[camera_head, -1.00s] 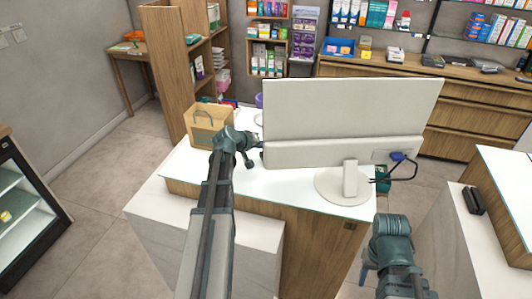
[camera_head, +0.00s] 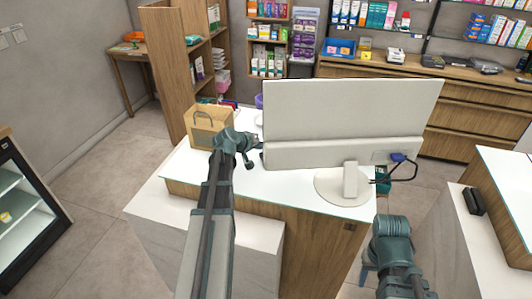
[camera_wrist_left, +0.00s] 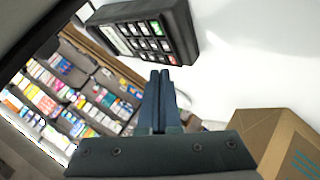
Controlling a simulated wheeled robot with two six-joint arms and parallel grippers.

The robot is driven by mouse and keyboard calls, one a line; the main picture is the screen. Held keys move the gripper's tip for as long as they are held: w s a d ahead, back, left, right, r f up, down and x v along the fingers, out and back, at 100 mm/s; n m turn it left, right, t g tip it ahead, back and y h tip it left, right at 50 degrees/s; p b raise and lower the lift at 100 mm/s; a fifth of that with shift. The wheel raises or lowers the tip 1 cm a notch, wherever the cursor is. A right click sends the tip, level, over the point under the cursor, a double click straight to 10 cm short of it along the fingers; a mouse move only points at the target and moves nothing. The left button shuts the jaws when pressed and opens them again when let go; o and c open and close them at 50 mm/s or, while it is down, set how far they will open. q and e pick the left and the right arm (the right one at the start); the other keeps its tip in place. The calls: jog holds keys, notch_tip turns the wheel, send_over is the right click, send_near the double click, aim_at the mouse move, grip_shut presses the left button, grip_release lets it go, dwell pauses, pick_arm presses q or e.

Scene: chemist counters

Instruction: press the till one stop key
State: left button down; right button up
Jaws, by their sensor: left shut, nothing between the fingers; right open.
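The till one keypad (camera_wrist_left: 140,32) is a dark unit with several pale keys at the top of the left wrist view. Its red stop key (camera_wrist_left: 172,59) is at the near corner, with a green key (camera_wrist_left: 156,27) at the upper right. My left gripper (camera_wrist_left: 160,73) is shut and empty, its tips close to the red key; I cannot tell whether they touch. In the head view the monitor (camera_head: 350,110) hides the keypad, and my left arm reaches over the counter beside it. My right gripper (camera_head: 366,268) is open and empty at the lower right, beside the counter.
A paper bag (camera_head: 208,130) stands on the white counter (camera_head: 285,188) left of the monitor; it also shows in the left wrist view (camera_wrist_left: 275,140). Another counter (camera_head: 510,180) stands at the right.

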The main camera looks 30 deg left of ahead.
pick_arm(q)
jog(key=shift+f, duration=0.1)
dwell(0.6)
jog(key=shift+f+b, duration=0.3)
jog(key=shift+b, duration=0.1)
jog(key=shift+f+b, duration=0.25)
jog(key=shift+b, duration=0.05)
dwell(0.3)
jog(key=shift+r+p, duration=0.7)
jog(key=r+p, duration=0.5)
jog(key=shift+s+a, duration=0.2)
jog(key=shift+s, duration=0.1)
